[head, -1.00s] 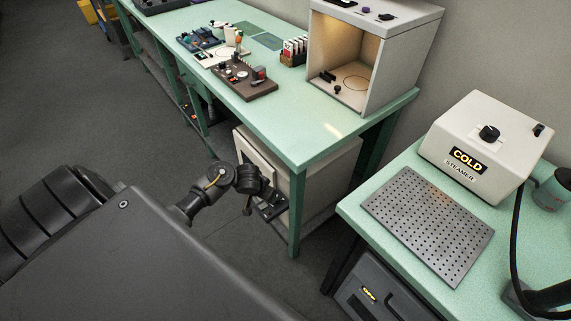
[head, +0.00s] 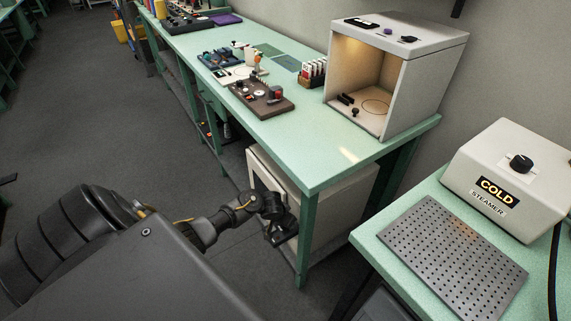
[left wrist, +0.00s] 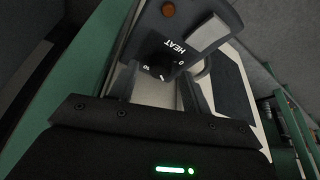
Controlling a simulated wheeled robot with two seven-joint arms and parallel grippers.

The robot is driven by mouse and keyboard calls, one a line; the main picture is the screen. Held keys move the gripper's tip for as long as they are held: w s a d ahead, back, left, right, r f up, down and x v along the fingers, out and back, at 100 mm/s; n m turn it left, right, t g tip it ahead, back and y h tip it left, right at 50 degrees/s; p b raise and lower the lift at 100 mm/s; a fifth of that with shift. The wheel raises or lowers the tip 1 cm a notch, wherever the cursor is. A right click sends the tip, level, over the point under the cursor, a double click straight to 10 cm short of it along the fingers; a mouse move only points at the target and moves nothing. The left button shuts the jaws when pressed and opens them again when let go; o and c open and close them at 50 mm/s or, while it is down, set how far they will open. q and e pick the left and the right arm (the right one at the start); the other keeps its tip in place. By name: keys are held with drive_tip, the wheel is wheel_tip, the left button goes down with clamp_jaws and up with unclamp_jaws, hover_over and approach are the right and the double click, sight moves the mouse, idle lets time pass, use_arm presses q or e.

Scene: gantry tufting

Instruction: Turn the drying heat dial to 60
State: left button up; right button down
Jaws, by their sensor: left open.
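The heat dial (left wrist: 156,72) is a black knob with a white pointer mark, on a dark panel (left wrist: 200,20) labelled HEAT, in the left wrist view. In the head view my left gripper (head: 280,230) is low at the front of the white cabinet (head: 345,200) under the green table, and the dial is hidden there. My right gripper is not in view.
The green table (head: 320,165) and its front leg (head: 308,240) stand close to my left gripper. A brown-orange round part (left wrist: 168,10) sits on the panel. The steamer (head: 510,175) and perforated plate (head: 450,260) are on the right table. Open floor lies left.

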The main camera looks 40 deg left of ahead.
use_arm(q)
drive_tip(key=shift+w+f, duration=0.2)
drive_tip(key=shift+f, duration=0.2)
drive_tip(key=c, duration=1)
